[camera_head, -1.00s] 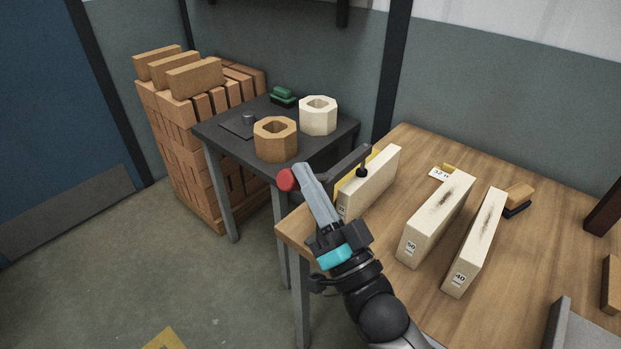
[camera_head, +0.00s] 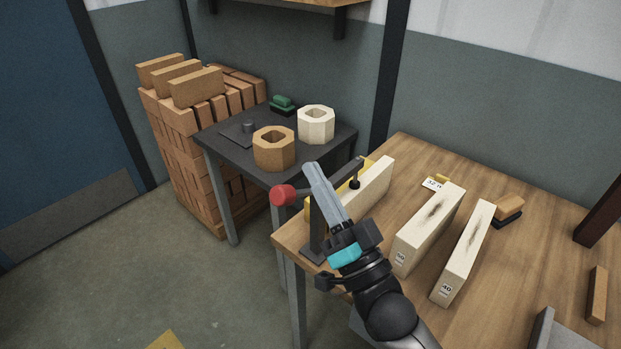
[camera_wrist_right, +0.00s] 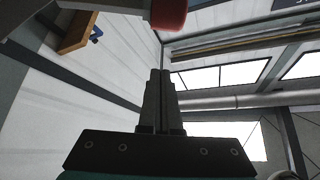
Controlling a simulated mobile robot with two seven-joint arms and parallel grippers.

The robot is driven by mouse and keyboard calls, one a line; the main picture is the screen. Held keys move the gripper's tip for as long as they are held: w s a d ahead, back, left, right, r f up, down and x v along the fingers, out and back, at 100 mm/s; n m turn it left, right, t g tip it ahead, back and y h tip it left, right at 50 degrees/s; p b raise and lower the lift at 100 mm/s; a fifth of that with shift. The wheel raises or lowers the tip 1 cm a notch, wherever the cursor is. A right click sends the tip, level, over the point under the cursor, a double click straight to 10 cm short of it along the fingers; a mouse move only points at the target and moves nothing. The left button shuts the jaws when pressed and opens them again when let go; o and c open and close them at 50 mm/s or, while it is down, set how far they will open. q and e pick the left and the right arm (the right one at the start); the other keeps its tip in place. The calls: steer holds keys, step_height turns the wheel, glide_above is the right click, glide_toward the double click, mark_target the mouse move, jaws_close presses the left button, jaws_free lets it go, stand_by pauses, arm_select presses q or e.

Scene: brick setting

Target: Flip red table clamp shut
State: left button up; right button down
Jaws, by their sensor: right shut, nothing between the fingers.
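The table clamp's red knob (camera_head: 283,195) sticks out left past the wooden table's left corner. Its lever runs right from the knob, partly hidden behind my right gripper. The clamp's dark upright (camera_head: 317,230) stands at the table edge. Its dark arm reaches right to a black-tipped spindle (camera_head: 355,184) over a pale block (camera_head: 373,185); I cannot tell whether the tip touches. My right gripper (camera_head: 312,167) is shut and empty, its fingertips just above and right of the knob. In the right wrist view the red knob (camera_wrist_right: 168,13) is at the top, beyond the shut fingers. My left gripper is out of view.
The wooden table (camera_head: 400,310) also holds two pale blocks, one marked 50 (camera_head: 428,228) and one marked 40 (camera_head: 462,255), and a brush (camera_head: 508,210). A dark side table (camera_head: 218,143) with two octagonal pieces stands behind the clamp. Open floor lies left.

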steer(key=v, duration=0.9)
steer(key=shift+a, duration=0.15)
steer(key=shift+s+f, duration=0.2)
